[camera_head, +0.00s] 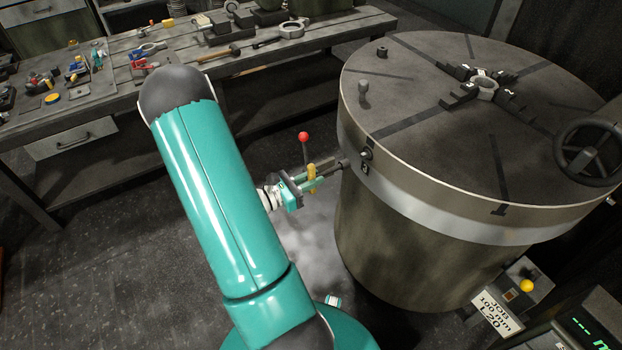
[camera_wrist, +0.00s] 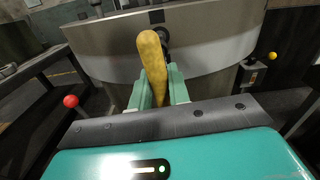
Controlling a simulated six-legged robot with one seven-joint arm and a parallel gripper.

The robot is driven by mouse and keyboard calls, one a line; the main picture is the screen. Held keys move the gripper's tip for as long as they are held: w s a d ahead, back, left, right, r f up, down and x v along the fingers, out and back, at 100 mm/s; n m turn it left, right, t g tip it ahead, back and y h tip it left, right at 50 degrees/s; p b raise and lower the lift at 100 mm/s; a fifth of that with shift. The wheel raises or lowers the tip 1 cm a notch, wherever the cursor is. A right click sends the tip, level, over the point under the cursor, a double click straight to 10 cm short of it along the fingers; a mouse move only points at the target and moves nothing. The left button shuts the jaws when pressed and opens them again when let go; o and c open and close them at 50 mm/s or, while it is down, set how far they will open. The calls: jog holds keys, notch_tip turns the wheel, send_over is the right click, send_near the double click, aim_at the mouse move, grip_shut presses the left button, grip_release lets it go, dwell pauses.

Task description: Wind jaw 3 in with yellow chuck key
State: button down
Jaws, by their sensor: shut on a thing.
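The yellow chuck key (camera_head: 311,173) is between the fingers of my gripper (camera_head: 318,179), left of the big round chuck (camera_head: 430,120). In the wrist view, the yellow handle (camera_wrist: 152,55) rises between the teal fingers (camera_wrist: 160,88), which are shut on it. A dark shaft reaches from the gripper to the chuck's side; I cannot tell whether its tip is seated in a socket. A dark socket (camera_head: 366,154) shows on the rim just to the right. Dark stepped jaws (camera_head: 459,95) surround a grey ring (camera_head: 486,88) on the chuck top. Their numbers are too small to read surely.
A red ball (camera_head: 303,136) on a thin rod stands close behind my gripper. A workbench (camera_head: 350,25) with tools is at the back left. A black handwheel (camera_head: 588,152) is at the right. A job sign (camera_head: 497,314) and yellow knob (camera_head: 526,286) are at front right.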

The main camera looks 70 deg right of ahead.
aim_at(324, 173)
jog(key=shift+w, duration=0.1)
jog(key=shift+x, duration=1.95)
jog(key=shift+d, duration=0.1)
jog(key=shift+s+d, duration=0.3)
jog(key=shift+s, duration=0.05)
jog(key=shift+s+d, duration=0.1)
jog(key=shift+s, duration=0.05)
jog(key=shift+x, duration=0.8)
jog(key=m, duration=0.4)
